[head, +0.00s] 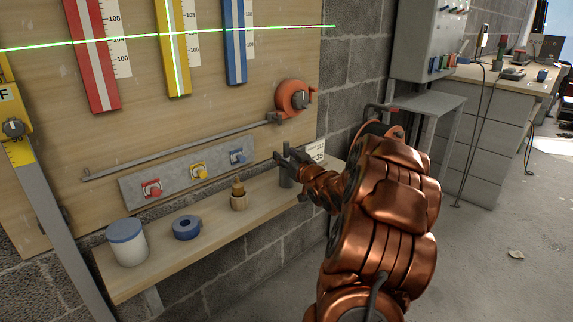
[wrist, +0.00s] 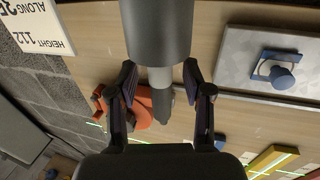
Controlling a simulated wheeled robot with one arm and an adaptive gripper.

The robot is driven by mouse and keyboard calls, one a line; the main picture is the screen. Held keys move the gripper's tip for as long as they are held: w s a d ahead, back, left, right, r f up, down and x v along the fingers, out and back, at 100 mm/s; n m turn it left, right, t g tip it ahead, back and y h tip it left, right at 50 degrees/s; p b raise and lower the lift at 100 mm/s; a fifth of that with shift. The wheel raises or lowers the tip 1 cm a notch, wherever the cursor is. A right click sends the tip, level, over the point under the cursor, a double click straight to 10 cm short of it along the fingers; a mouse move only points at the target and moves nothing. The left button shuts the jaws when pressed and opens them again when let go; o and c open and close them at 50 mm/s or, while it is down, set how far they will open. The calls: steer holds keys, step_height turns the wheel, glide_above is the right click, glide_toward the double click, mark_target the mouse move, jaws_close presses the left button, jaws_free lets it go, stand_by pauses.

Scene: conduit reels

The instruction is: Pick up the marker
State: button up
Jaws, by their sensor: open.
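The marker appears to be the grey upright piece with a narrower neck and dark tapered tip (wrist: 160,80) in the wrist view. Its wider dark grey lower body shows in the head view (head: 286,179), standing at the right end of the wooden shelf (head: 262,208). I cannot tell whether that wider part is a holder. My gripper (wrist: 160,70) is open, one finger on each side of the narrower part, with small gaps visible. In the head view my gripper (head: 284,160) is at its top, and my wrist hides part of the shelf end.
On the shelf stand a white tub with blue lid (head: 127,245), a blue tape roll (head: 186,228) and a brass-and-wood piece (head: 239,197). Behind is a grey panel with coloured knobs (head: 175,182). An orange reel (head: 292,98) hangs on the board above. Open floor lies right.

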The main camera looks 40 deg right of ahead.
jaws_close()
stand_by(0.4)
